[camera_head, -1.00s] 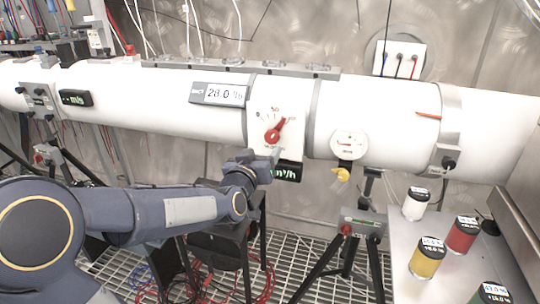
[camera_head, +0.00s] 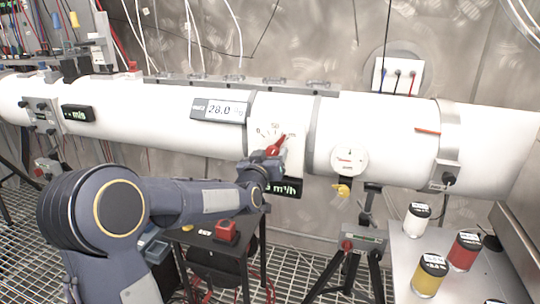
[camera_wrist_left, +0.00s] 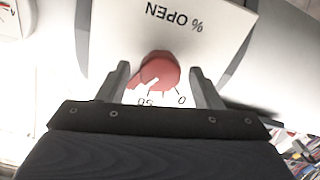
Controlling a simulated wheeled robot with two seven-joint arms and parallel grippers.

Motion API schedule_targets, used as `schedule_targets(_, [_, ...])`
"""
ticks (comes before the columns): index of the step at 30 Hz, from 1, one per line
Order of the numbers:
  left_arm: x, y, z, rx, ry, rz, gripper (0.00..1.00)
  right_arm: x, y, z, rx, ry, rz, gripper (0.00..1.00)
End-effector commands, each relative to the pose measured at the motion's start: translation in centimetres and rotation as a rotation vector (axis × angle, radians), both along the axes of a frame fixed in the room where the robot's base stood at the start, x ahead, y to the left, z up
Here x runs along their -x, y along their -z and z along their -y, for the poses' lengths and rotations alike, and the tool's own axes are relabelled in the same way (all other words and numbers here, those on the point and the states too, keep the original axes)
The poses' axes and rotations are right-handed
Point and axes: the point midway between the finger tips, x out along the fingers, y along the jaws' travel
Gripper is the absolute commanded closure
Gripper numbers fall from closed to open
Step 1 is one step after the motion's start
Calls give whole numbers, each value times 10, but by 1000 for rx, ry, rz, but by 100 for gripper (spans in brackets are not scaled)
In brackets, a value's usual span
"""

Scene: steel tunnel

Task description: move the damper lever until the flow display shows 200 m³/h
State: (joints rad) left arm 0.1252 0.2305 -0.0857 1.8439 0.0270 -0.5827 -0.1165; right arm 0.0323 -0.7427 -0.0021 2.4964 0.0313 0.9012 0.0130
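The red damper lever (camera_head: 276,147) sits on a white scale plate on the pipe and points up and right, past the 50 mark toward the scale's high end. My left gripper (camera_head: 262,162) is just below and in front of it. In the left wrist view the two fingers of my left gripper (camera_wrist_left: 163,84) are apart, on either side of the red lever (camera_wrist_left: 160,70), with visible gaps. The black flow display (camera_head: 284,188) hangs below the plate; "m³/h" is readable, but my gripper covers most of its digits. My right gripper is out of view.
A white display (camera_head: 220,109) on the pipe reads about 28.0. A round gauge with a yellow handle (camera_head: 342,189) is right of the plate. A tripod (camera_head: 362,235) stands below it. Labelled cans, including a red one (camera_head: 464,251), stand on the grey table at right.

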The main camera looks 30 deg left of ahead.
Motion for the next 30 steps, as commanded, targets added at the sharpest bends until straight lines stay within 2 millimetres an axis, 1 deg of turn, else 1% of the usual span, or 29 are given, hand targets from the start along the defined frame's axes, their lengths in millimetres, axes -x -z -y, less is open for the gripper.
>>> schedule_targets(1, [0, 0, 0, 0, 0, 0, 48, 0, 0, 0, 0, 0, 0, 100])
schedule_targets(9, [0, 0, 0, 0, 0, 0, 83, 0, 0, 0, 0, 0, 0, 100])
schedule_targets(10, [0, 0, 0, 0, 0, 0, 84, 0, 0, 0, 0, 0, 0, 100])
schedule_targets(12, [0, 1, 0, 8, 0, 3, 84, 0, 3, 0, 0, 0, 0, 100])
schedule_targets(14, [0, 4, 0, 33, -1, 11, 84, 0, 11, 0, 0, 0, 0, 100])
schedule_targets(18, [1, 5, 0, 141, 0, 39, 84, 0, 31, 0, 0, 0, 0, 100])
schedule_targets(20, [0, 4, -1, 180, 0, 48, 84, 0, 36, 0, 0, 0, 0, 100])
schedule_targets(24, [1, 0, -1, 220, -1, 55, 84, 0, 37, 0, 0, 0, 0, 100])
schedule_targets(30, [1, 0, -1, 221, 0, 53, 84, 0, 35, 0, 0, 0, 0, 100])
